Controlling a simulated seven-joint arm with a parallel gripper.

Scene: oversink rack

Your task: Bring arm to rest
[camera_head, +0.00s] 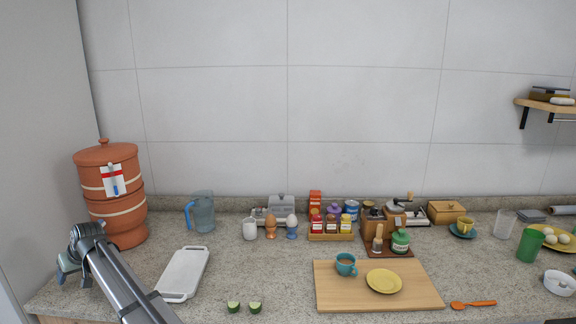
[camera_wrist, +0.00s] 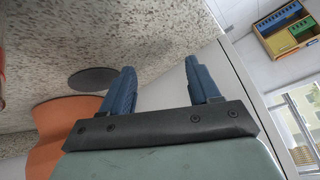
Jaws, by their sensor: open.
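My gripper (camera_head: 62,274) is at the left end of the counter in the head view, in front of the terracotta water filter (camera_head: 112,205) and apart from other objects as far as I can see. My grey arm reaches up to it from the bottom edge. In the wrist view, the two blue fingers of my gripper (camera_wrist: 165,85) stand wide apart with nothing between them. An orange-brown rounded surface (camera_wrist: 62,125) and a dark disc (camera_wrist: 93,79) show beside the fingers.
A white cutting board (camera_head: 183,273) lies right of my arm, with a blue-handled jug (camera_head: 201,213) behind it. A wooden board (camera_head: 340,294) carries a teal cup (camera_head: 346,264) and yellow plate (camera_head: 384,281). Two green-rimmed pieces lie in front. The wall shelf (camera_head: 545,104) is far right.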

